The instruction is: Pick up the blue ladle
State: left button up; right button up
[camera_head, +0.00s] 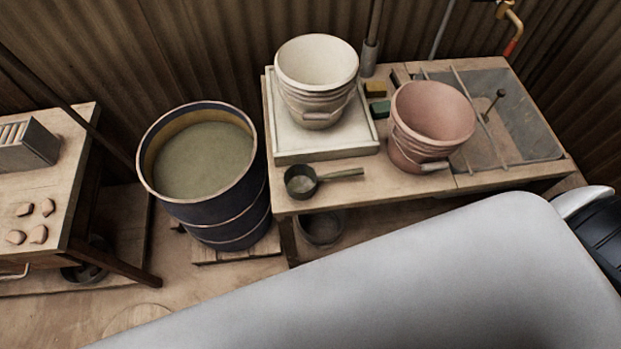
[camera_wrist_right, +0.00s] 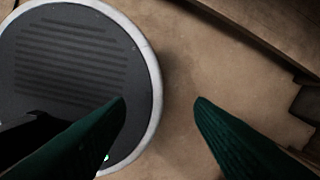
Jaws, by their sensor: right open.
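The only ladle in view (camera_head: 301,182) looks dark grey-green rather than blue. It lies on the front left edge of the wooden bench, its round bowl to the left and its handle pointing right. No gripper is near it in the head view. My right gripper (camera_wrist_right: 160,104) shows in the right wrist view with its two dark green fingers apart and nothing between them, above the brown floor. The ladle is not visible in that view. My left gripper is in neither view.
A cream bucket (camera_head: 317,62) stands in a pale tray (camera_head: 290,142) behind the ladle. A pink bucket (camera_head: 434,112) stands to its right. A dark drum (camera_head: 228,212) of greenish liquid stands left of the bench (camera_head: 390,185). My large grey arm link crosses the foreground.

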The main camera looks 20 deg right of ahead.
aim_at(300, 180)
jog(key=i+j, duration=0.1)
jog(key=i+j+z, duration=0.2)
jog(key=z, duration=0.25)
jog(key=i+j+z, duration=0.25)
jog(key=z, duration=0.25)
